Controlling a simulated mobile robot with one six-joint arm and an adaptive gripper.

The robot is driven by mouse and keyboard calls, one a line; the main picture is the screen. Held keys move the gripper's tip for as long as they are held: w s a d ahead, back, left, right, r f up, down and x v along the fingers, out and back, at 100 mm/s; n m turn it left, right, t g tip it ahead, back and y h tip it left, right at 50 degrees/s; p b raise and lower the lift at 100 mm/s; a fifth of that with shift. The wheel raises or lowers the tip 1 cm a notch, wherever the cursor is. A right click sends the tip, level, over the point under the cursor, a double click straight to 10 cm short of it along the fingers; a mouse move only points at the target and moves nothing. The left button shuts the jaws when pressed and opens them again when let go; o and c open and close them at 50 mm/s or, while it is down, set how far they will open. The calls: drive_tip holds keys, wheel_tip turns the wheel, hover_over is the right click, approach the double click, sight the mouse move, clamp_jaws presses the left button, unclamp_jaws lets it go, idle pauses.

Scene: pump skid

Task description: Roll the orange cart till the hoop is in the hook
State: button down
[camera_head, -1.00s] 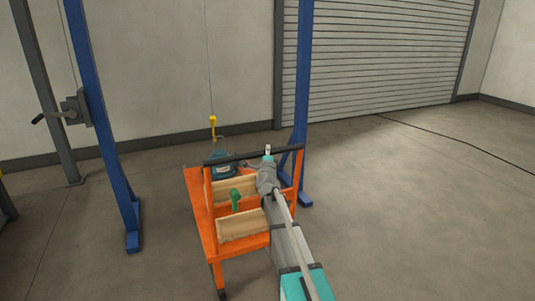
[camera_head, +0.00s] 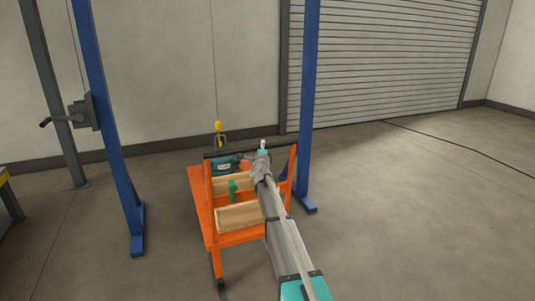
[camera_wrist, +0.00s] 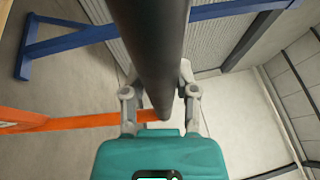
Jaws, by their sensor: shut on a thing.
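The orange cart (camera_head: 203,218) stands between two blue posts and carries a blue pump (camera_head: 226,167) near its far end. A grey hoop (camera_head: 223,138) rises above the pump. The yellow hook (camera_head: 218,126) hangs on a thin line from above. Hook and hoop overlap in the head view; I cannot tell whether the hoop is in the hook. My gripper (camera_head: 262,149) is shut on the cart's black handle bar (camera_head: 225,155). In the wrist view the bar (camera_wrist: 151,45) runs between my gripper's fingers (camera_wrist: 160,98).
Wooden blocks (camera_head: 238,216) and a green item (camera_head: 233,190) sit on the cart. The blue posts (camera_head: 103,130) (camera_head: 308,110) stand left and right with feet on the floor. A crank box (camera_head: 82,112) is at left. The floor at right is mostly clear, with a dark cable (camera_head: 440,142).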

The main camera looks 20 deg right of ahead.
drive_tip(key=shift+w, duration=0.65)
drive_tip(key=shift+c, duration=1.9)
unclamp_jaws()
drive_tip(key=s+d+r+b+v, duration=0.1)
drive_tip(key=d+v, duration=0.1)
drive_tip(key=v, duration=1.1)
drive_tip(key=s+d+r+b+v, duration=0.1)
drive_tip(key=d+b+v, duration=0.15)
drive_tip(key=v, duration=0.95)
drive_tip(key=s+a+n+g+y+p, duration=0.2)
drive_tip(key=a+n+g+y+p, duration=0.1)
drive_tip(key=a+n+y+p, duration=0.3)
drive_tip(key=shift+s+a+f+n+y+p, duration=0.3)
drive_tip(key=shift+a+n+y, duration=0.4)
drive_tip(key=shift+a+n, duration=0.85)
